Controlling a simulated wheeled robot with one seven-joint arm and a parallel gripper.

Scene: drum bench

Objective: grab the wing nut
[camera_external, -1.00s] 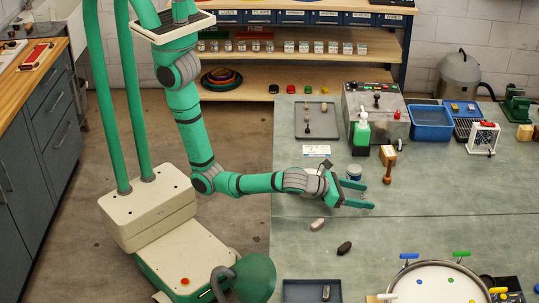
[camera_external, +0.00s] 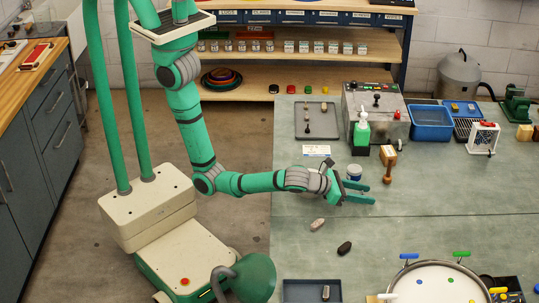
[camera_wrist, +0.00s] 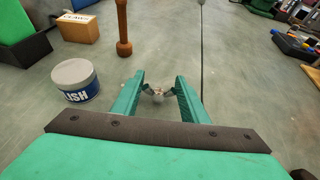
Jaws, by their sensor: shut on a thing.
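The wing nut (camera_wrist: 158,96) is a small, pale metal piece with two wings, seen in the wrist view between my fingertips. In the external view my gripper (camera_external: 372,193) is low over the grey-green bench (camera_external: 440,215), pointing right. The wing nut is too small to make out there. Whether it touches the bench is not clear.
A polish tin (camera_wrist: 75,80) stands close left of my fingers. A wooden-handled tool (camera_wrist: 123,30) stands beyond, beside a wooden block (camera_wrist: 75,28). A drum (camera_external: 435,285) is front right.

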